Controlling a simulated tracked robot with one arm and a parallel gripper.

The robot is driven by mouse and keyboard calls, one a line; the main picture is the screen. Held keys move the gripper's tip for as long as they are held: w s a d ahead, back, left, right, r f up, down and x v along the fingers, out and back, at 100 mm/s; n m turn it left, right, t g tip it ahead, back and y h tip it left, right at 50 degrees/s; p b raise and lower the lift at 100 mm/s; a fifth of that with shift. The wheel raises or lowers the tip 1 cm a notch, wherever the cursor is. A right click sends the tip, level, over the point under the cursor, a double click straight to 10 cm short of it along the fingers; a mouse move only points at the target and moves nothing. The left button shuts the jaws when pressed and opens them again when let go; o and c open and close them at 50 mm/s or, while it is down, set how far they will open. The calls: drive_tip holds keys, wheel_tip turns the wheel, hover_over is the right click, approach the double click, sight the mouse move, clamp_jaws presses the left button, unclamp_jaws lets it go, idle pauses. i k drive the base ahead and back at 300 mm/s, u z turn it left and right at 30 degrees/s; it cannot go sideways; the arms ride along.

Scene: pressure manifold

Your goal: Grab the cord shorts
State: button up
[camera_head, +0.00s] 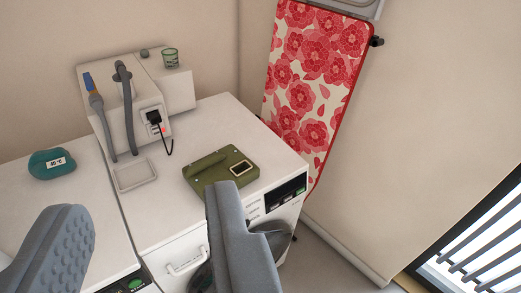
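I cannot clearly make out any cord shorts. A flat olive-green item (219,171) with a raised roll on its left and a dark square with a pale frame on its right lies on the right-hand white machine. It may be folded cloth, but I cannot tell. My gripper (148,202) is open, its two grey fingers wide apart with nothing held between them. The right finger overlaps the near edge of the olive item in the picture; I see no clear contact. The left finger is in front of the left-hand machine.
A white appliance (130,101) with a grey hose and dark cord stands at the back, a small tray (136,174) before it. A teal item (52,163) labelled with a temperature lies left. A floral ironing board (312,75) leans by the wall. A barred window (485,250) is lower right.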

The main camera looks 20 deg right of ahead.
sight(226, 164)
drive_tip(key=z, duration=0.35)
drive_tip(key=i, duration=1.35)
drive_tip(key=z, duration=0.1)
